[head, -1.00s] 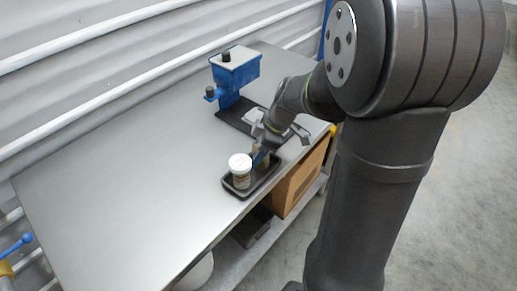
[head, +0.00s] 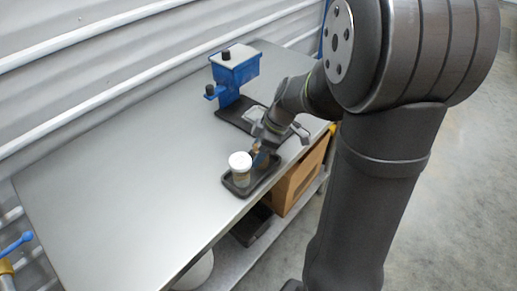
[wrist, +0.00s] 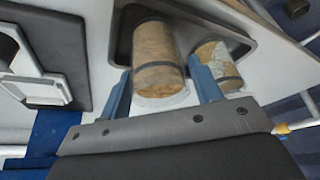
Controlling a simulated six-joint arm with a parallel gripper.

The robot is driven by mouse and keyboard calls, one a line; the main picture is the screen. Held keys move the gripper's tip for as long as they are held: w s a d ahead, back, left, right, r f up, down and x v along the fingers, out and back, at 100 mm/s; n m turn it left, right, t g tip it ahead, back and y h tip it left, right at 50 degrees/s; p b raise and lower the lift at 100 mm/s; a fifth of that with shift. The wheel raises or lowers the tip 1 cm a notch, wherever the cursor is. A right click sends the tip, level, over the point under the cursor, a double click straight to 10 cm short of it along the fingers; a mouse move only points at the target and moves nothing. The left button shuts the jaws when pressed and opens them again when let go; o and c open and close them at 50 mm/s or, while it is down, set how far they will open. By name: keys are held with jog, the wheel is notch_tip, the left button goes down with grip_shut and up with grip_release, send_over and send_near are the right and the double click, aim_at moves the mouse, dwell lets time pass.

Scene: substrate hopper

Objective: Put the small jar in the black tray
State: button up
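The black tray (head: 228,188) lies near the table's front edge. A jar with a white lid (head: 240,161) stands in its near end. The small jar (head: 257,154), brown with a dark band, is at the tray's far end, partly hidden by my gripper (head: 262,157). The other jar (wrist: 215,55) is outside the right finger. The tray (wrist: 122,25) shows behind both. Whether the small jar touches the tray floor is hidden.
A blue hopper (head: 236,72) stands on a black base at the back, with a pale item (head: 253,113) on that base. The table's left part (head: 110,180) is clear. A cardboard box (head: 297,180) sits below the table.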

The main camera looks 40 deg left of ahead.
jog(key=shift+o, duration=1)
jog(key=v, duration=1.7)
jog(key=shift+r, duration=0.2)
jog(key=x, duration=1.7)
jog(key=shift+f, duration=0.25)
jog(key=shift+r, duration=0.1)
jog(key=shift+r, duration=0.1)
